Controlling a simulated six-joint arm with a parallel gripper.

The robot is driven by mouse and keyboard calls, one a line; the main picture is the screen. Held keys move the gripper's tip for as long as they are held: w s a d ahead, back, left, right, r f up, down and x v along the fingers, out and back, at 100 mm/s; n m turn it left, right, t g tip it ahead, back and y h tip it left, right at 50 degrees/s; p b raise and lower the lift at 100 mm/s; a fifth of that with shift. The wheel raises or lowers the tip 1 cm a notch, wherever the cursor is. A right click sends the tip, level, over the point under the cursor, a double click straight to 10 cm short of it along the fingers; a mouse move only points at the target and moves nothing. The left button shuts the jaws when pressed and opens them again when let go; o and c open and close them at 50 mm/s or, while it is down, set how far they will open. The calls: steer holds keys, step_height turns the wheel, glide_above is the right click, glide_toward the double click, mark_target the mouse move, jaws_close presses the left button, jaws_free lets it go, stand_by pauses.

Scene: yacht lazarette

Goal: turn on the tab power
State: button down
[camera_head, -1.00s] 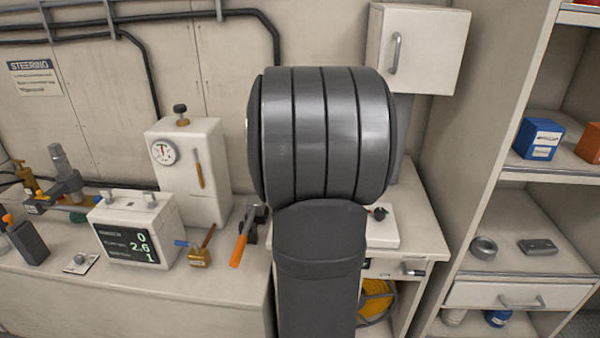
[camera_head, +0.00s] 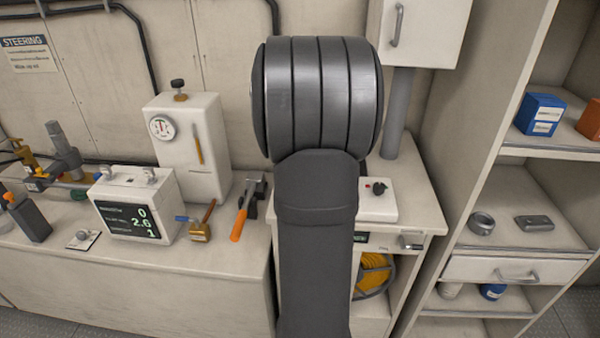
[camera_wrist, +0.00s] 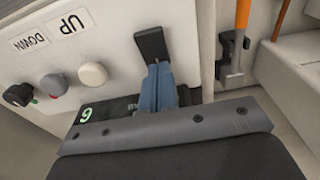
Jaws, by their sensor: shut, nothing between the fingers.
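In the wrist view a pale control panel (camera_wrist: 120,43) carries UP and DOWN labels. A black lever or tab (camera_wrist: 150,42) stands out from it, with a cream button (camera_wrist: 92,74), a grey and red button (camera_wrist: 53,85) and a black knob (camera_wrist: 18,95) to its left. No label that reads power is visible. My gripper (camera_wrist: 158,68) is shut and empty, its blue fingertips just below the black tab in the picture. I cannot tell whether they touch it. In the head view my arm hides the gripper and most of this panel.
A display with a green digit (camera_wrist: 87,115) lies beside the fingers. A white box with a red and black switch (camera_head: 378,188) sits on the counter to the right. Shelves (camera_head: 520,205) stand further right.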

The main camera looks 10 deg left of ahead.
steer(key=shift+s+r, duration=0.3)
steer(key=shift+s, duration=0.4)
step_height(320, 180, up, 14)
steer(key=w, duration=0.2)
stand_by(0.4)
steer(key=shift+f, duration=0.15)
